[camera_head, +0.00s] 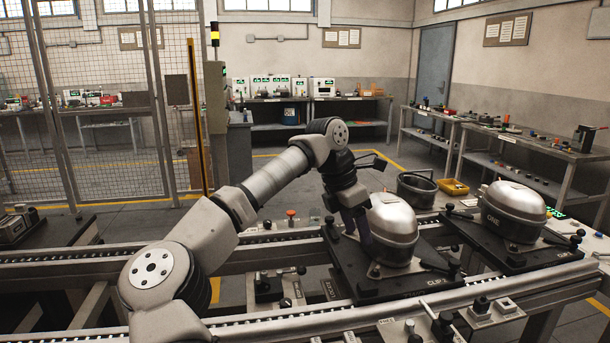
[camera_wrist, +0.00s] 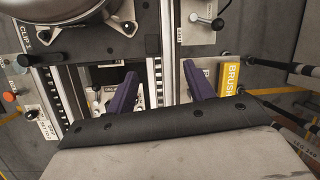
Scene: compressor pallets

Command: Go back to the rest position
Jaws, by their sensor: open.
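My gripper (camera_head: 362,232) hangs fingers-down at the left side of the nearer silver compressor (camera_head: 396,222), over the conveyor. In the wrist view my gripper's two purple fingers (camera_wrist: 160,86) are spread wide with nothing held between them. The nearer compressor sits on a dark pallet (camera_head: 392,290) with small clamps. In the wrist view part of a compressor (camera_wrist: 55,8) shows at the top left, beyond the fingers. From the head view I cannot tell whether the gripper touches the compressor.
A second compressor (camera_head: 513,213) stands on its own pallet (camera_head: 520,255) to the right. The conveyor rail (camera_head: 290,326) runs along the front. A dark round bin (camera_head: 415,190) and a yellow tray (camera_head: 453,187) are behind. A yellow brush label (camera_wrist: 230,78) shows in the wrist view.

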